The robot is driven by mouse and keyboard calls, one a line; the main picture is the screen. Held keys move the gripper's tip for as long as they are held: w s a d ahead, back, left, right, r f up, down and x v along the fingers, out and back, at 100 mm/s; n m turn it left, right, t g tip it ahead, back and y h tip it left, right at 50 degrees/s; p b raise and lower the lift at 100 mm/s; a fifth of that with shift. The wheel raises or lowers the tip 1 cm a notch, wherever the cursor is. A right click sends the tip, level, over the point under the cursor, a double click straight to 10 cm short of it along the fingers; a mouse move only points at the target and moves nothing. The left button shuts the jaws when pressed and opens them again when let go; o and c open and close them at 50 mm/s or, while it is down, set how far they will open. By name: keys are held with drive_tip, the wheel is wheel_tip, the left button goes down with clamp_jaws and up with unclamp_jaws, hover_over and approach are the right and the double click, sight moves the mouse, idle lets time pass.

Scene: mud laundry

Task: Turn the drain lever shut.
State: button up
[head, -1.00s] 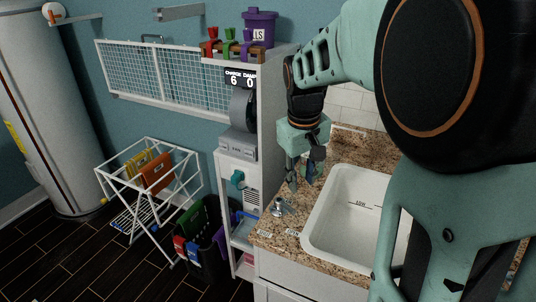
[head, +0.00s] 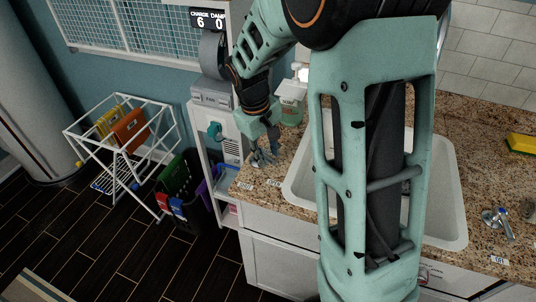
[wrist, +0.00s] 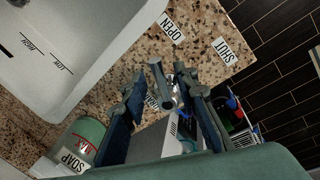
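The drain lever (wrist: 174,94) is a small metal piece on the speckled counter. In the wrist view it shows partly between my gripper's fingers; its handle's direction is hard to tell. An OPEN label (wrist: 171,27) lies nearer the sink and a SHUT label (wrist: 224,50) farther from it. Another label is partly hidden behind a finger. My gripper (wrist: 169,70) points down at the lever with its fingers apart. I cannot tell whether they touch it. In the head view my gripper (head: 264,160) is low over the counter's left end and hides the lever.
The white sink (head: 299,182) is just right of my gripper, partly behind my arm. A green soap bottle (head: 291,112) stands behind it. A white shelf unit (head: 203,150) is close on the left. Another metal lever (head: 497,220) and a yellow sponge (head: 521,143) are far right.

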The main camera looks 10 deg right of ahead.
drive_tip(key=shift+d+f, duration=0.1)
drive_tip(key=shift+f, duration=0.4)
drive_tip(key=shift+w, duration=0.1)
clamp_jaws()
